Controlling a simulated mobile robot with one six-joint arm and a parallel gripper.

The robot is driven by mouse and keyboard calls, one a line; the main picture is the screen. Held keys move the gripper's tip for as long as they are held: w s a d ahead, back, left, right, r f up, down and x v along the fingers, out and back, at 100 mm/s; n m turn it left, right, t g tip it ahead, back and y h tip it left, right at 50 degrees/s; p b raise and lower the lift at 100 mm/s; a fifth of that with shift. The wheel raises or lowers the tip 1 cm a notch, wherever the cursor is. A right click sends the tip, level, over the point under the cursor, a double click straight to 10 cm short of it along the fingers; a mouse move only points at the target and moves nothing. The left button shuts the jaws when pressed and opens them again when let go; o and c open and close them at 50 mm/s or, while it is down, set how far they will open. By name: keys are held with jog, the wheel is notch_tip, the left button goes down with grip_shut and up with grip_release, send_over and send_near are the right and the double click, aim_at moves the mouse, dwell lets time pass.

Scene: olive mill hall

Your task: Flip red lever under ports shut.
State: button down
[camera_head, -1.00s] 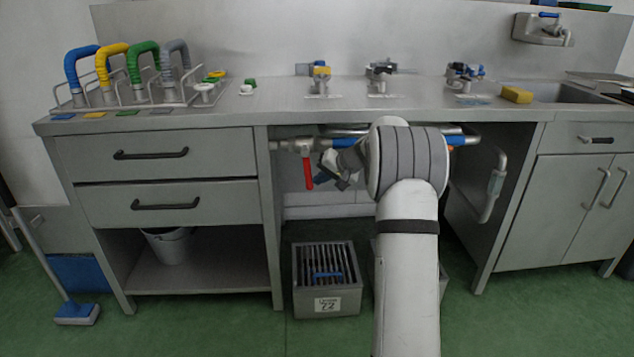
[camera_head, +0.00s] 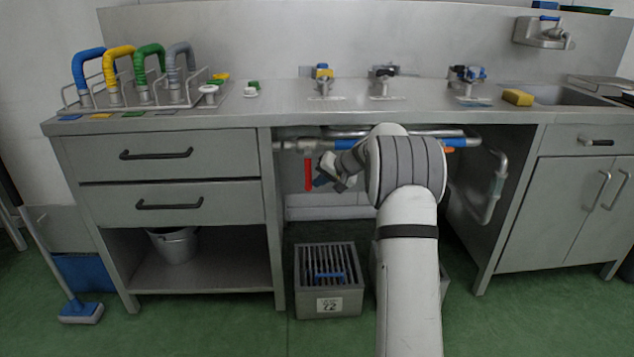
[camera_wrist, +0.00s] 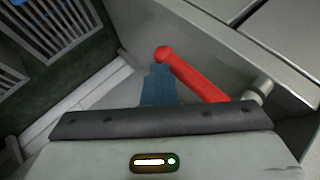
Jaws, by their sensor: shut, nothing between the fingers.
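The red lever (camera_head: 308,172) hangs straight down from a valve (camera_head: 304,145) on the pipe under the worktop, left of my arm. In the wrist view the red lever (camera_wrist: 195,78) runs slanting from a rounded end at upper left to a metal stem at right. My gripper (camera_head: 322,180) is shut and empty, just right of the lever's lower part. In the wrist view my gripper's blue fingertips (camera_wrist: 158,85) lie together close beside the lever's rounded end. I cannot tell whether they touch it. The ports (camera_head: 323,88) stand on the worktop above.
A drawer cabinet (camera_head: 160,180) borders the bay on the left, its side panel close to the lever. A slotted grey crate (camera_head: 328,280) stands on the floor below. A bent drain pipe (camera_head: 494,188) hangs at the right. Below the lever the space is open.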

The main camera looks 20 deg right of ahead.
jog(key=p+v, duration=0.2)
jog(key=v, duration=0.5)
jog(key=shift+s+d+r, duration=0.2)
jog(key=shift+s, duration=0.05)
